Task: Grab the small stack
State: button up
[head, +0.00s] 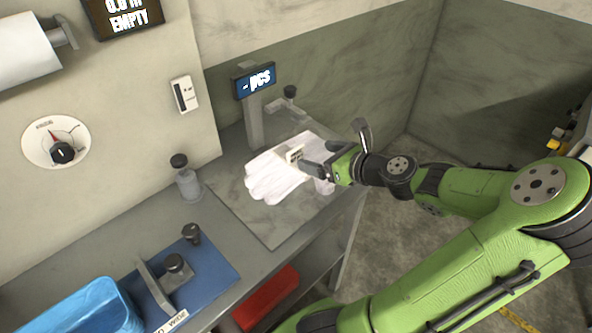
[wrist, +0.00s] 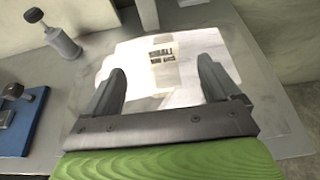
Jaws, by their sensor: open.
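A small stack of white gloves (head: 270,178) lies on a grey plate on the bench, with a printed label on it. In the wrist view the stack (wrist: 190,65) sits ahead of and between my fingers, and its label (wrist: 163,54) faces up. My gripper (head: 305,163) is over the right part of the stack in the head view and hides some of it. In the wrist view my gripper (wrist: 162,82) has its two fingers wide apart. I cannot tell whether the fingertips touch the gloves.
A display reading "- pcs" (head: 256,82) stands on a post behind the stack. A blue mat (head: 215,272) with a clamp-like device and a blue bin (head: 85,308) are front left. A red bin (head: 268,297) is below the bench.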

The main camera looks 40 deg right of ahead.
aim_at(297, 150)
jog(key=b+x, duration=0.3)
jog(key=x, duration=0.5)
jog(key=shift+s+r, duration=0.1)
jog(key=shift+s, duration=0.05)
jog(key=shift+c, duration=0.7)
jog(key=c, duration=1.5)
